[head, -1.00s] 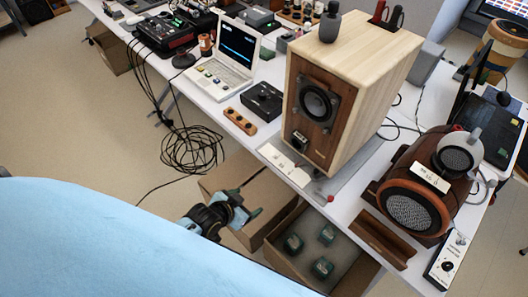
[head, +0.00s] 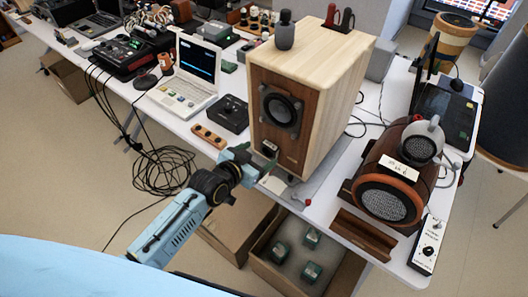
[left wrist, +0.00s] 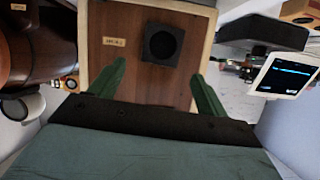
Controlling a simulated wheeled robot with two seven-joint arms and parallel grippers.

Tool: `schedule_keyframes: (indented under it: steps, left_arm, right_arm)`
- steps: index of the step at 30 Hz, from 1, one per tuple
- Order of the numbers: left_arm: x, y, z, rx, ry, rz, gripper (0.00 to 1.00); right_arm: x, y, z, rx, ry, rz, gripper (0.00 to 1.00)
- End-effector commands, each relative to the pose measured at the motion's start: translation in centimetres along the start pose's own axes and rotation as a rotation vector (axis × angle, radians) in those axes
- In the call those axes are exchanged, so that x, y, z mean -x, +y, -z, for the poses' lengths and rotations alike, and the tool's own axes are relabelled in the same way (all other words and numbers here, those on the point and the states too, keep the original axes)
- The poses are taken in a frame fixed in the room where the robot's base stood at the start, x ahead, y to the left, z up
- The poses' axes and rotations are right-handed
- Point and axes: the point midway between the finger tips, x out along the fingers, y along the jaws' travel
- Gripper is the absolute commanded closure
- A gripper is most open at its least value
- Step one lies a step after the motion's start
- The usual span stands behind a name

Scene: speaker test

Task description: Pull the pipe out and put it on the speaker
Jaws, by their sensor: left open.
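The speaker (head: 310,105) is a tall box with a pale wood top and side and a brown front, upright on the white table. The pipe (left wrist: 163,44) is a black square flange with a dark round opening, set in the speaker's front panel. In the head view the pipe (head: 270,148) shows low on that front, below the round driver. My left gripper (head: 257,160) is open just in front of it. In the left wrist view its two green fingers (left wrist: 159,72) are spread, with the pipe between and beyond them, apart from them. My right gripper is not in view.
A brown barrel-shaped device (head: 395,170) stands right of the speaker, beside an empty wooden cradle (head: 363,233). A laptop (head: 190,85) and a black box (head: 228,113) stand to the left. An open cardboard box (head: 345,275) is below the table edge. The speaker's top is mostly clear except for a dark bottle-like object (head: 285,32).

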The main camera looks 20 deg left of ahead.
Motion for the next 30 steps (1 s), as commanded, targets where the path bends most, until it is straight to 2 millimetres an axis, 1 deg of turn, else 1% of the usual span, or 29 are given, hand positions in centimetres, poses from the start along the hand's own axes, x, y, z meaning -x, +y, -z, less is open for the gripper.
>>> schedule_keyframes:
  steps: [1, 3, 6, 9, 13, 20, 23, 30]
  left_arm:
    - [-1.1, 0.0, -0.1, 0.001, 0.000, 0.000, 0.24]
    - [-2.1, 0.1, 0.0, 0.002, 0.002, 0.000, 0.24]
    - [-3.3, 0.0, -0.1, 0.001, 0.000, 0.000, 0.24]
    - [-4.0, 0.0, -0.1, 0.001, -0.001, 0.000, 0.24]
    - [-4.4, 0.0, 0.0, 0.001, 0.000, 0.000, 0.24]
    - [-4.4, 0.0, 0.0, 0.001, 0.000, 0.000, 0.24]
    - [-4.4, 0.0, 0.0, 0.001, 0.000, 0.000, 0.34]
    - [-4.4, 0.0, 0.0, 0.000, 0.000, 0.000, 0.66]
  right_arm:
    - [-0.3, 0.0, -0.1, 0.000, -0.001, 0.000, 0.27]
    - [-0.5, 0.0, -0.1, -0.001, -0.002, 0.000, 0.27]
    - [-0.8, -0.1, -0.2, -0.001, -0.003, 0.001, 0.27]
    - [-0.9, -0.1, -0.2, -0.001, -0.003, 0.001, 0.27]
    - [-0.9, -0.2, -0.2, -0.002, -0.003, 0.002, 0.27]
    - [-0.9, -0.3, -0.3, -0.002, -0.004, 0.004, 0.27]
    - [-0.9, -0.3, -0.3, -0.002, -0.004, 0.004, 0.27]
    - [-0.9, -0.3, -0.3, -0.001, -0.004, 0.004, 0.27]
